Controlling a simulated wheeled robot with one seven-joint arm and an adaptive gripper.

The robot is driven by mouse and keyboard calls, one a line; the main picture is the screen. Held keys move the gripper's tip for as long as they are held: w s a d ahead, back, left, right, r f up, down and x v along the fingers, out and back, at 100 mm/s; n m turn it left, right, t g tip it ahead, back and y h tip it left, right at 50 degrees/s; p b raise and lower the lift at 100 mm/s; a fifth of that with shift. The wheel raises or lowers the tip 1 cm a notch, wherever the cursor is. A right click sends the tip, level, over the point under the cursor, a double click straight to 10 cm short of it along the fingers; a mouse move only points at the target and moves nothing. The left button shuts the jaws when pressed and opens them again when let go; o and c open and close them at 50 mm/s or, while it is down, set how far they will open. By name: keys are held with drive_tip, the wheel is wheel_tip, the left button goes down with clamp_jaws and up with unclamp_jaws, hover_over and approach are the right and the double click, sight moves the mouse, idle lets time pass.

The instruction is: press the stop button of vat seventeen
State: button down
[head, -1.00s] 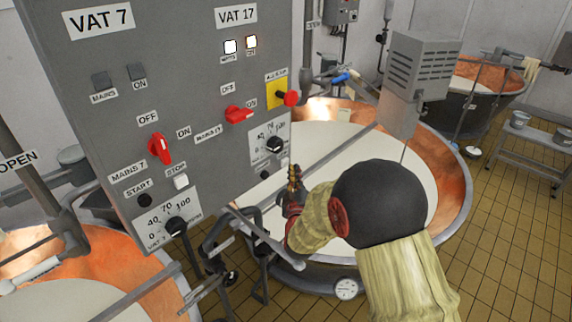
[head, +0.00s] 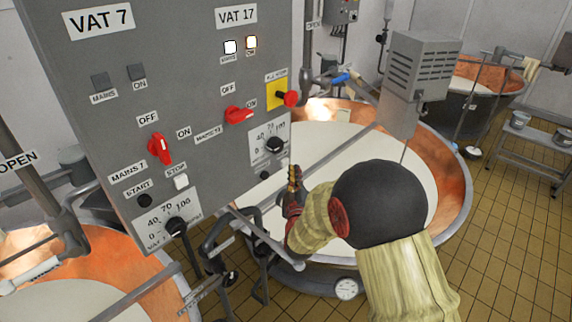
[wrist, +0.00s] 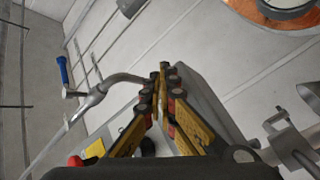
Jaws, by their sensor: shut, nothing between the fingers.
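The grey control panel (head: 205,75) has a VAT 7 half on the left and a VAT 17 half (head: 236,16) on the right. The vat seventeen half carries a red switch (head: 238,114), a dial knob (head: 274,145) and a small black button (head: 264,175) low down. I cannot see vat seventeen's stop button; that lower right corner is partly behind my gripper. My gripper (head: 294,170) is shut and empty, at the panel's lower right edge. Its fingertips meet in the wrist view (wrist: 164,68). Whether they touch the panel I cannot tell.
A red mushroom knob on a yellow plate (head: 279,91) projects from the panel above my gripper. Vat seven's white stop button (head: 181,181) is further left. A copper vat (head: 455,190) stands behind my arm. Pipes (head: 250,225) run below the panel.

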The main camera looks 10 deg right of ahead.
drive_tip(key=shift+w+a, duration=0.1)
drive_tip(key=shift+w+a+b, duration=0.15)
drive_tip(key=shift+w+b, duration=0.1)
drive_tip(key=shift+b, duration=0.25)
drive_tip(key=shift+w+a+b, duration=0.3)
drive_tip(key=shift+w, duration=0.1)
idle(0.8)
drive_tip(key=shift+s+d, duration=0.1)
drive_tip(key=shift+s, duration=0.05)
drive_tip(key=shift+s+d+b, duration=0.3)
drive_tip(key=shift+s+d, duration=0.1)
drive_tip(key=shift+s, duration=0.25)
drive_tip(key=shift+d, duration=0.1)
drive_tip(key=s+d, duration=0.1)
drive_tip(key=s, duration=0.1)
drive_tip(key=s+d+b, duration=0.1)
drive_tip(key=s, duration=0.1)
drive_tip(key=shift+d, duration=0.4)
drive_tip(key=shift+b, duration=0.4)
